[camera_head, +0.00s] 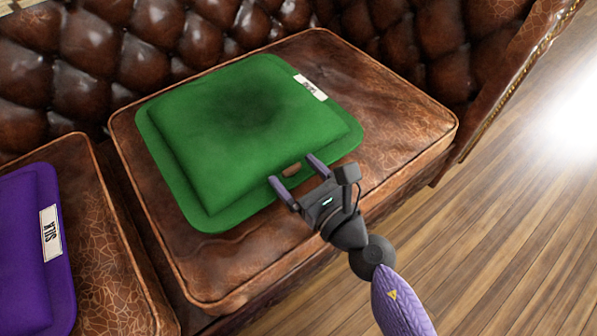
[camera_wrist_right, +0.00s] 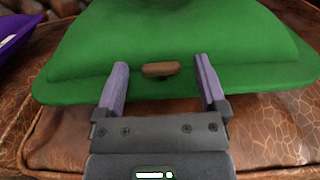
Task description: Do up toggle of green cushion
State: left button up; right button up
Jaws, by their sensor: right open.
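The green cushion (camera_head: 245,125) lies flat on a brown leather sofa seat, with a white label on its right edge. Its brown toggle (camera_head: 291,169) sits on the front edge. In the right wrist view the toggle (camera_wrist_right: 160,69) lies sideways, with a small dark spot just under it. My right gripper (camera_head: 297,170) is open at the cushion's front edge. Its two purple fingers (camera_wrist_right: 160,80) stand to either side of the toggle, apart from it. Whether the toggle passes through a loop cannot be told. My left gripper is not in view.
A purple cushion (camera_head: 28,250) with a white label lies on the neighbouring seat at the left. The tufted leather backrest (camera_head: 150,45) rises behind, and the sofa arm (camera_head: 490,75) is at the right. Open wooden floor (camera_head: 500,230) lies at the lower right.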

grip_shut()
jog(key=shift+w+d+n+g+y, duration=0.1)
jog(key=shift+d+n+g+y, duration=0.05)
jog(key=shift+n+g+y, duration=0.65)
jog(key=shift+w+d+n+g+y, duration=0.1)
jog(key=shift+n+g+y, duration=0.6)
jog(key=shift+g+y, duration=0.15)
grip_release()
